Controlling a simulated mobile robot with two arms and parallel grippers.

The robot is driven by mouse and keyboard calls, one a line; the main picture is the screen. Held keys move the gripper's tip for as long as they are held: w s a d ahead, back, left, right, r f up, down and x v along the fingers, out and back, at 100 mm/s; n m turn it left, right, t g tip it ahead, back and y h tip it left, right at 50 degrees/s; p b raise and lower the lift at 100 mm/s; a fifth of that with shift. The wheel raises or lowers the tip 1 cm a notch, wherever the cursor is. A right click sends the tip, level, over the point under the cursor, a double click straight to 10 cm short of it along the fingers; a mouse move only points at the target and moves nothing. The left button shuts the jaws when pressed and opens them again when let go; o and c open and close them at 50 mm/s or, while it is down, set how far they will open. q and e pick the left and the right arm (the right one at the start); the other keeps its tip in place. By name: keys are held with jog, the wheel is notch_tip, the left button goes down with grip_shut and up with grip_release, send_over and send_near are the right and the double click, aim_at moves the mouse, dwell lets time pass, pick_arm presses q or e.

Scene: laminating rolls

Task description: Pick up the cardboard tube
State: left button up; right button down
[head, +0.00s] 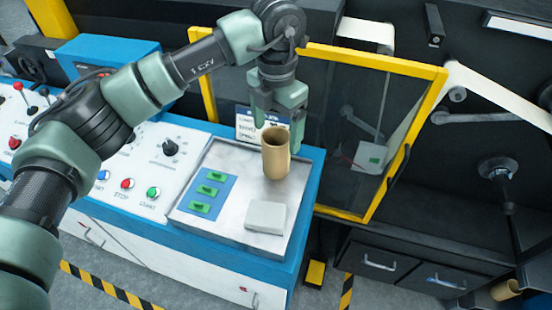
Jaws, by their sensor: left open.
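The cardboard tube (276,155) is a short brown hollow cylinder. It stands upright on the metal tray at the right end of the control console. My left gripper (279,128) is just behind and above the tube, pointing down, with its fingers apart. One finger shows to the left of the tube's top and the other to the right. The tube partly hides the space between the fingers, so I cannot tell whether they touch it. My right gripper is not in view.
The metal tray (222,222) also holds a blue panel with green switches (207,190) and a grey block (266,217). A yellow-framed glass door (375,65) stands close to the right. Another brown tube (505,290) lies at the lower right. Knobs and buttons cover the console's left part.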

aim_at(275, 140)
pick_arm(q)
jog(key=f+p, duration=0.1)
jog(key=f, duration=0.1)
jog(key=f+p, duration=0.1)
jog(key=f, duration=0.1)
jog(key=f+p, duration=0.2)
jog(key=shift+w+f, duration=0.1)
jog(key=shift+w, duration=0.15)
jog(key=shift+f, duration=0.65)
jog(key=c, duration=1.4)
jog(key=shift+c, duration=0.3)
jog(key=shift+r, duration=0.15)
